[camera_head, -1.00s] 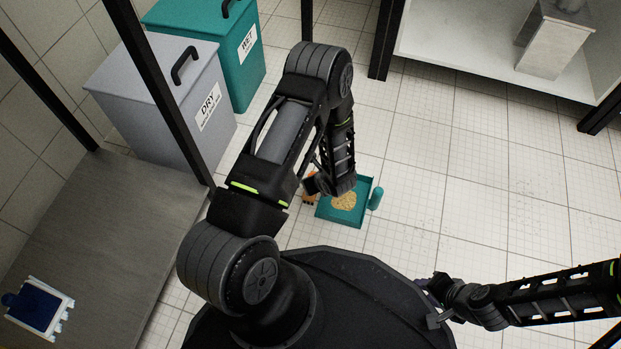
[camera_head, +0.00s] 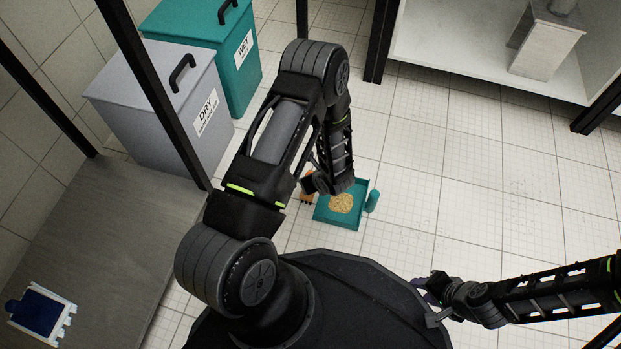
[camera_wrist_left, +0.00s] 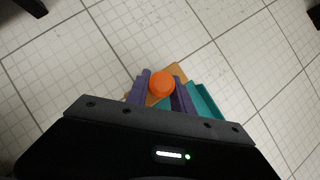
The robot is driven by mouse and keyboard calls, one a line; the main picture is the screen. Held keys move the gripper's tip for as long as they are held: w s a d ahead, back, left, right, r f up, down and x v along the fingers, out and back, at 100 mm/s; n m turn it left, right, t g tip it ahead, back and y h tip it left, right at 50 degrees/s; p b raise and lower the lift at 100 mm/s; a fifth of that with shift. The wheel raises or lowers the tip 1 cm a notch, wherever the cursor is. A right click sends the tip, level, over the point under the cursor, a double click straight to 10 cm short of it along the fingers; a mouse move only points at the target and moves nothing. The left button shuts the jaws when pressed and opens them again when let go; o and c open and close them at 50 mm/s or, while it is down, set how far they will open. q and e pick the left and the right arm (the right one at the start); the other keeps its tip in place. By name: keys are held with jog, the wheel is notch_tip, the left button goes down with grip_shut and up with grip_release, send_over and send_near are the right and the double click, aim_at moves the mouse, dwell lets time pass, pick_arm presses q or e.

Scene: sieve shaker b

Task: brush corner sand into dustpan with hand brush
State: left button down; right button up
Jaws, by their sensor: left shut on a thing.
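The teal dustpan (camera_head: 323,215) lies on the tiled floor with a pile of yellow sand (camera_head: 341,202) in it. Its teal handle (camera_head: 372,200) points to the right. Part of the dustpan shows in the left wrist view (camera_wrist_left: 204,101). My left gripper (camera_wrist_left: 163,84) is shut on the orange handle of the hand brush (camera_wrist_left: 181,71). In the head view, the orange brush (camera_head: 306,199) shows at the dustpan's left side, partly hidden by my left arm. I cannot tell if brush and pan touch. My right gripper (camera_head: 428,289) is away to the right; its jaw opening is unclear.
A grey DRY bin (camera_head: 160,95) and a teal WET bin (camera_head: 215,45) stand at the back left. A metal bench top (camera_head: 120,215) with a blue-and-white item (camera_head: 41,312) is at left. A white shelf (camera_head: 450,50) stands at the back right. Floor right of the dustpan is clear.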

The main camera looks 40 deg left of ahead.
pick_arm(q)
jog(key=shift+r, duration=0.1)
jog(key=shift+r+p, duration=1.7)
jog(key=shift+r, duration=0.75)
